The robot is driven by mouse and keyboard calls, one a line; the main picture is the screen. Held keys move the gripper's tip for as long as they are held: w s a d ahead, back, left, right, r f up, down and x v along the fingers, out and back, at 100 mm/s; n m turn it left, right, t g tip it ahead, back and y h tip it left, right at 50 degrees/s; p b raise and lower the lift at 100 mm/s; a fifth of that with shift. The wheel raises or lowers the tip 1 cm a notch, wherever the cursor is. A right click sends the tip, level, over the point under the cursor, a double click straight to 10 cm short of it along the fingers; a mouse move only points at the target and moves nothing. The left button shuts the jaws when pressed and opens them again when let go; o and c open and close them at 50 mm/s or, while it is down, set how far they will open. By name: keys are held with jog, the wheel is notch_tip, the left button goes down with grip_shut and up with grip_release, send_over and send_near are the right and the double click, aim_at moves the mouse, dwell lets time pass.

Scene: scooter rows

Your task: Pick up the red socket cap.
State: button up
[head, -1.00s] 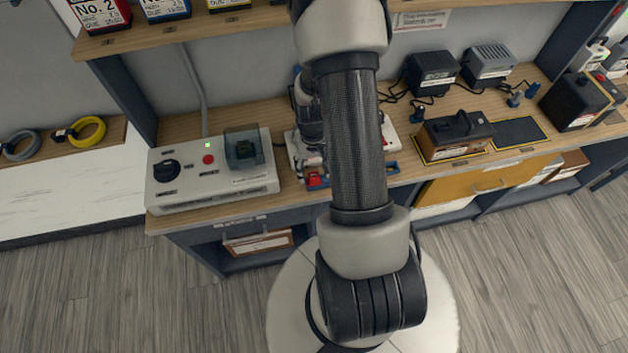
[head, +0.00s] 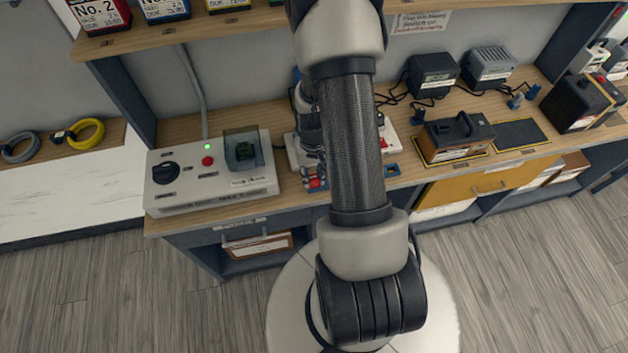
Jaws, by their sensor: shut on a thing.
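My gripper (head: 312,143) is partly in view behind my forearm, low over a white and blue tray-like fixture (head: 293,157) on the workbench. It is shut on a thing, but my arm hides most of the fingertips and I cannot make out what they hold. Small red parts (head: 315,183) show at the front of the fixture, just below the gripper. I cannot tell whether one of them is the red socket cap.
A grey control box (head: 213,195) with a black knob, red button and clear cover stands left of the fixture. A black battery-like case (head: 457,137) and two chargers (head: 433,73) stand to the right. A shelf (head: 245,22) runs above the bench.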

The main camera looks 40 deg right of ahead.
jog(key=shift+c, duration=1)
jog(key=shift+r, duration=0.1)
